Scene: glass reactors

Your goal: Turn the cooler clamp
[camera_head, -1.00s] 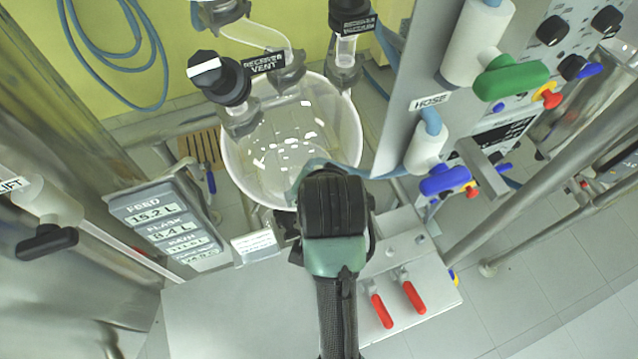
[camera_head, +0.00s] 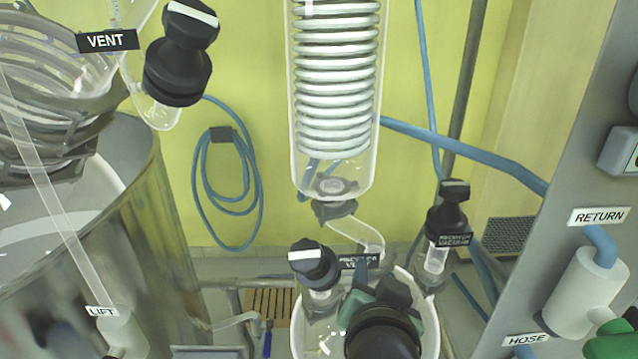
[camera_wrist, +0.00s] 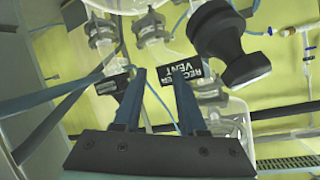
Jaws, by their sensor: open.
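The cooler (camera_head: 337,80) is an upright glass cylinder with a white coil in the head view. A grey clamp (camera_head: 335,210) sits at its bottom, above a bent glass tube (camera_head: 362,238). My gripper (camera_head: 358,275) is below and slightly right of this clamp, apart from it, over the receiver. In the wrist view, my gripper (camera_wrist: 160,78) shows two separated fingers with nothing between them. Grey clamps on glass joints (camera_wrist: 100,32) lie beyond the fingertips; I cannot tell which is the cooler's. My wrist hides part of the receiver.
The black receiver vent valve (camera_head: 314,265) stands just left of my gripper, and its knob (camera_wrist: 230,45) is close in the wrist view. The receiver vacuum valve (camera_head: 450,212) is at right. A grey panel (camera_head: 570,160) with hoses bounds the right; a steel vessel (camera_head: 150,220) the left.

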